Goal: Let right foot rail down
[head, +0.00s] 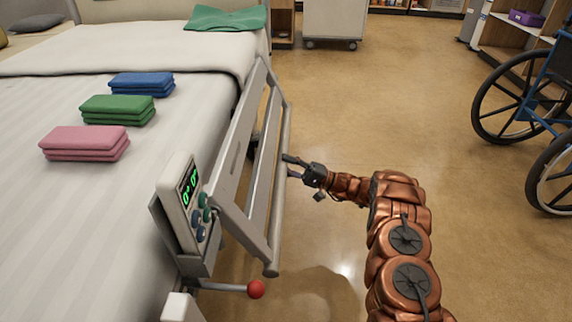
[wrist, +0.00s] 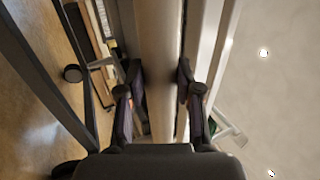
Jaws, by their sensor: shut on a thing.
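The right foot rail (head: 274,215) is a grey metal frame along the near right side of the bed, and it leans outward from the mattress edge. My gripper (head: 290,165) is at the rail's outer long bar, about midway along it. In the wrist view, my gripper (wrist: 157,90) has one finger on each side of the pale bar (wrist: 158,50) and is shut on it. A lever with a red ball knob (head: 256,289) sticks out below the rail's near end. The rail's lower joints are partly hidden.
A control panel (head: 184,195) with a green display stands at the rail's near end. Pink (head: 85,142), green (head: 118,109) and blue (head: 142,84) folded cloths lie on the bed (head: 60,220). A wheelchair (head: 540,110) stands at the right. The floor between is clear.

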